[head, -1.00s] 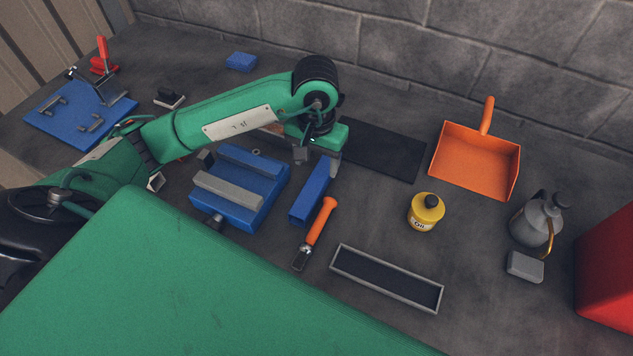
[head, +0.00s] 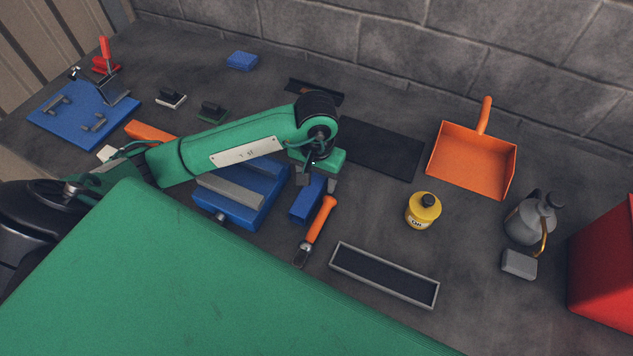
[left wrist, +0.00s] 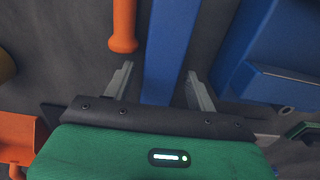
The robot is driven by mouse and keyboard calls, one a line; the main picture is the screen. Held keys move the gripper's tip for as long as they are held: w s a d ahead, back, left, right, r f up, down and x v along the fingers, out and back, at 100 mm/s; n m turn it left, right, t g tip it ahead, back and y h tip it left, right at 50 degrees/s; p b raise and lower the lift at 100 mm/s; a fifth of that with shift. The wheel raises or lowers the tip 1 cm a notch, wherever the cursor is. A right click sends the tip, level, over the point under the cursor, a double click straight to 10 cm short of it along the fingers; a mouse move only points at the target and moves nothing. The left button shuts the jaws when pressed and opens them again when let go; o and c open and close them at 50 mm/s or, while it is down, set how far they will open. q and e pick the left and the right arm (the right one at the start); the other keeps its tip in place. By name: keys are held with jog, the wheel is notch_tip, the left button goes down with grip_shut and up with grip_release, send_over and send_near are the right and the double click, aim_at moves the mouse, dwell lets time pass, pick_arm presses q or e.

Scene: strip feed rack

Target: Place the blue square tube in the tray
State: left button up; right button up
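The blue square tube (head: 307,203) lies on the bench beside the blue vise, its far end hidden under my left gripper in the head view. My left gripper (head: 317,182) is open over that end, one finger on each side. In the left wrist view the blue tube (left wrist: 170,45) runs between the open fingertips (left wrist: 160,82), with a gap on both sides. The tray (head: 390,264) is a long, narrow, grey-rimmed box with a dark inside, standing empty at the front right of the tube. My right gripper is not in view.
An orange-handled tool (head: 320,220) lies close to the tube's right side. The blue vise (head: 230,207) stands to its left. A yellow bottle (head: 423,211) stands behind the tray, and an orange dustpan (head: 472,163) lies farther back. The bench between tool and bottle is clear.

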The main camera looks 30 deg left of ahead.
pick_arm(q)
jog(key=c, duration=1.1)
grip_shut()
jog(key=shift+r, duration=0.15)
